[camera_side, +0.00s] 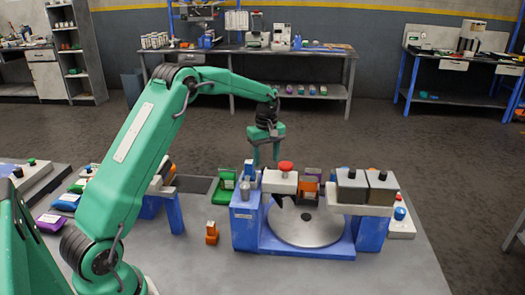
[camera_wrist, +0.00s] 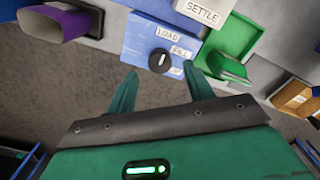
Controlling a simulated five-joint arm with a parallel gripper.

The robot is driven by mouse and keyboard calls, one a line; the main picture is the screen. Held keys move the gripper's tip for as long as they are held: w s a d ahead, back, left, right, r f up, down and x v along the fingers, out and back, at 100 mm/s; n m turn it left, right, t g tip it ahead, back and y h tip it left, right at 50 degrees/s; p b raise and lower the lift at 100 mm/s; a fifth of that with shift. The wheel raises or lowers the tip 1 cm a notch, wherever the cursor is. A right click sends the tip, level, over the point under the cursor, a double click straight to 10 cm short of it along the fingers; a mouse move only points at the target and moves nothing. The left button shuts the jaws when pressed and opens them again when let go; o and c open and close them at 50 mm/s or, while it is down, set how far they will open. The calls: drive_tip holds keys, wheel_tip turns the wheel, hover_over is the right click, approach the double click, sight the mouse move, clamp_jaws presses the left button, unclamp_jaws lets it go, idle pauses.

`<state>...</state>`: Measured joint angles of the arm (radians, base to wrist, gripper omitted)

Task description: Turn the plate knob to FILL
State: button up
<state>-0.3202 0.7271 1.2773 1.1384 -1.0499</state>
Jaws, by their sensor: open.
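In the wrist view a round black knob (camera_wrist: 160,61) with a white pointer mark sits on a blue plate (camera_wrist: 136,46). The pointer is close to upright in the picture, tilted slightly right, roughly toward the LOAD label (camera_wrist: 168,33). The FILL label (camera_wrist: 181,52) lies right of the knob, and a third, unreadable label is below it. My gripper (camera_wrist: 163,84) is open and empty, its fingers spread to either side below the knob, apart from it. In the side view my gripper (camera_side: 265,160) hangs above and behind the blue machine; I cannot make out the knob there.
The blue machine (camera_side: 250,240) holds a grey round table (camera_side: 305,228) and a red button (camera_side: 285,166). An orange piece (camera_side: 211,233) stands on the bench.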

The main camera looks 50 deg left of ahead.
sight(266, 168)
drive_tip(key=shift+f, duration=2.15)
drive_tip(key=shift+c, duration=0.2)
drive_tip(key=c, duration=0.9)
